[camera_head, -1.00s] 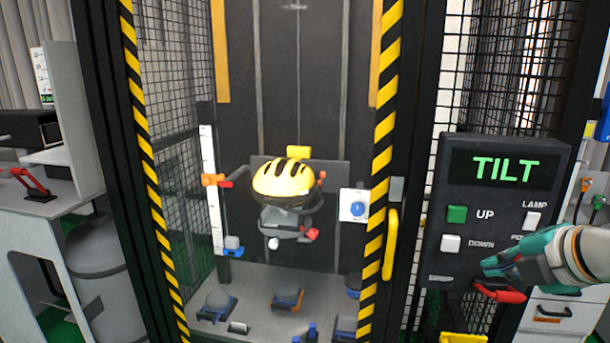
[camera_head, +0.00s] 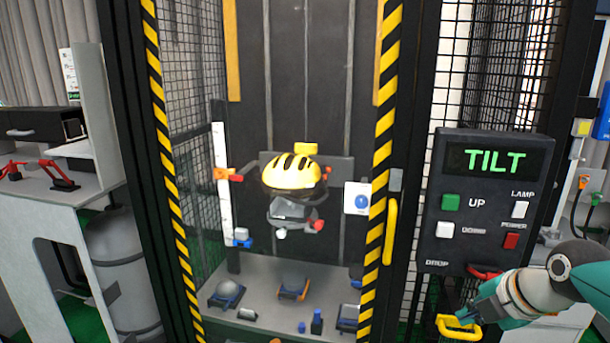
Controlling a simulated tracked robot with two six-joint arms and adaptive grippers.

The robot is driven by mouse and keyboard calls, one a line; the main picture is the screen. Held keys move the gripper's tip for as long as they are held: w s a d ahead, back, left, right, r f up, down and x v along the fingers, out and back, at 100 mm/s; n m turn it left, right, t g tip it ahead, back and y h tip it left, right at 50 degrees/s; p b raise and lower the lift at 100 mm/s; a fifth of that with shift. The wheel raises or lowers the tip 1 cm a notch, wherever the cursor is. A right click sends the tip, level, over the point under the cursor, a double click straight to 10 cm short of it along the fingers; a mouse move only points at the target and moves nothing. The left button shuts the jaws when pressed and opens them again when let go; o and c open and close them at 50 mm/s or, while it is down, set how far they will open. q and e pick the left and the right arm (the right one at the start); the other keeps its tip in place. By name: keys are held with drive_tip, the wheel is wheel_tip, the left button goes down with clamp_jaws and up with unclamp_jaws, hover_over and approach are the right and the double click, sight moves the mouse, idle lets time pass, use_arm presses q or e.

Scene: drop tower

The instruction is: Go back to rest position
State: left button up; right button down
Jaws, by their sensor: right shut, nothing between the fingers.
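My right gripper (camera_head: 484,309) is at the lower right, below the black control panel (camera_head: 437,190) and in front of a yellow part (camera_head: 447,327). It is shut and empty. The panel display reads TILT (camera_head: 495,160). A green UP button (camera_head: 451,202), a white DOWN button (camera_head: 445,230), a white LAMP switch (camera_head: 520,209) and a red POWER switch (camera_head: 511,241) show on it. A red lever (camera_head: 484,270) under the DROP label side is partly hidden by my gripper's arm. My left gripper is not in view.
The drop tower stands in the middle with a yellow helmet (camera_head: 292,173) on its carriage. A yellow door handle (camera_head: 391,232) sticks out left of the panel. A bench (camera_head: 75,200) with red tools and a grey cylinder (camera_head: 122,260) stand at the left.

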drive_tip(key=s+a+f+m+g+y, duration=0.1)
drive_tip(key=s+a+f+g, duration=0.15)
drive_tip(key=f, duration=0.75)
drive_tip(key=s+a+f+m+g, duration=0.2)
drive_tip(key=s+a+f, duration=0.15)
drive_tip(key=f, duration=0.75)
drive_tip(key=s+a+f+m+g+y, duration=0.15)
drive_tip(key=a+f, duration=0.25)
drive_tip(key=f, duration=0.6)
drive_tip(key=s+a+f+m, duration=0.3)
drive_tip(key=s+f+m, duration=0.3)
drive_tip(key=m, duration=0.4)
drive_tip(key=s+a+f+m, duration=0.3)
drive_tip(key=s+f+m, duration=0.3)
drive_tip(key=m, duration=0.4)
drive_tip(key=shift+s, duration=0.75)
drive_tip(key=shift+d+f+p, duration=0.1)
drive_tip(key=shift+d+p, duration=0.05)
drive_tip(key=shift+p, duration=0.15)
